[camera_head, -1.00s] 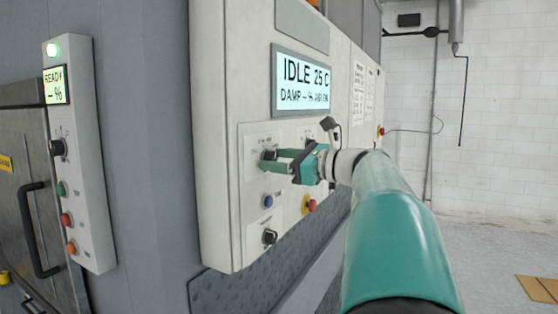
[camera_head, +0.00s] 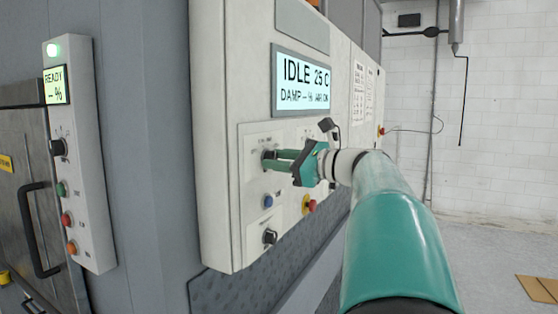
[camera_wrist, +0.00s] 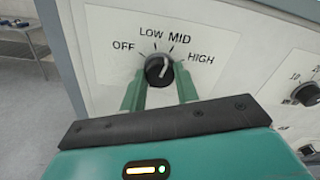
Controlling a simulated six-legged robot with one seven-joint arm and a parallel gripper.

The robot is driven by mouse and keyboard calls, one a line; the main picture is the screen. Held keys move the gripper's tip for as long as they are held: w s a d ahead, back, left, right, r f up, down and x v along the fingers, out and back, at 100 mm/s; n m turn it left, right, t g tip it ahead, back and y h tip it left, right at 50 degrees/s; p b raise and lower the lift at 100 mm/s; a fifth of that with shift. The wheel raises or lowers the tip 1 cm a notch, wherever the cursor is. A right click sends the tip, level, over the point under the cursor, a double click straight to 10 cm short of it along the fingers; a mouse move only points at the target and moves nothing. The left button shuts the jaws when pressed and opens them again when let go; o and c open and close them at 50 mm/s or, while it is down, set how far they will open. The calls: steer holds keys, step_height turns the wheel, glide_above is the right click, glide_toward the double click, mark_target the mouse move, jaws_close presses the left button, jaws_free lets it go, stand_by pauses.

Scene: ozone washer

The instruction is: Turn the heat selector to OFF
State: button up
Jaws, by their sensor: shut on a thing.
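The heat selector (camera_wrist: 159,69) is a round black knob with a white pointer line, on a white panel marked OFF, LOW, MID and HIGH. Its pointer line leans up and slightly right, roughly toward MID; the exact mark is hard to tell. My gripper (camera_wrist: 160,84) has one green finger on each side of the knob and is shut on it. In the head view, my gripper (camera_head: 272,160) reaches the upper left knob of the control panel, and its fingers mostly cover the heat selector (camera_head: 266,154).
Another black knob (camera_wrist: 307,93) with a numbered scale sits to the right. Below the heat selector are a blue button (camera_head: 268,201) and a black knob (camera_head: 269,237). A red emergency button (camera_head: 310,206) is close beneath my gripper. The display (camera_head: 301,83) reads IDLE 25 C.

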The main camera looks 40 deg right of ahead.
steer(key=shift+n, duration=8.2)
steer(key=o, duration=1)
steer(key=shift+c, duration=0.2)
steer(key=v, duration=1.4)
steer(key=shift+w+d+f, duration=0.1)
